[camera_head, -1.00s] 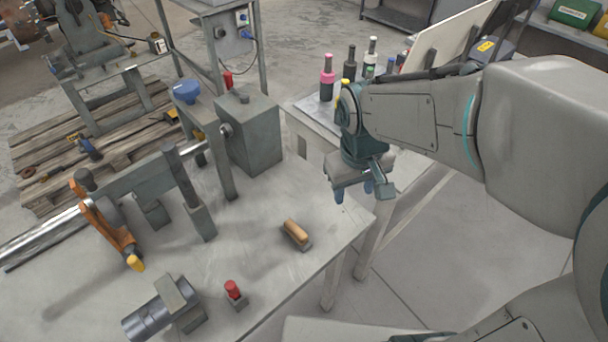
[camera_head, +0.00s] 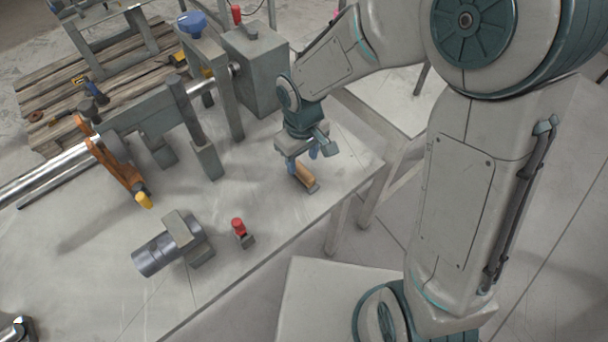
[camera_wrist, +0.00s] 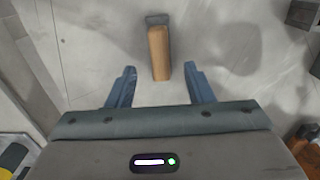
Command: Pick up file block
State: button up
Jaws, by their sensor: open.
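The file block is a small block with a tan wooden top and a grey base. It lies on the grey workbench near its right edge in the head view (camera_head: 306,177), partly hidden by my gripper. In the wrist view the file block (camera_wrist: 159,52) stands upright in the picture, ahead of and between the lines of the two blue fingers. My gripper (camera_head: 305,160) is over the block, fingers pointing down. In the wrist view my gripper (camera_wrist: 161,88) is open and empty, with the block's near end close to the fingertip gap. I cannot tell the exact height above the bench.
The workbench (camera_head: 230,275) holds a red-topped piece (camera_head: 239,228), a grey cylindrical clamp part (camera_head: 160,252), an orange bracket (camera_head: 115,165) and a grey metal box (camera_head: 255,70) behind my gripper. The bench surface around the block is mostly clear.

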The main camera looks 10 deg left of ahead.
aim_at(303, 171)
jog(key=shift+s+f, duration=0.1)
jog(key=shift+f, duration=2.65)
grip_shut()
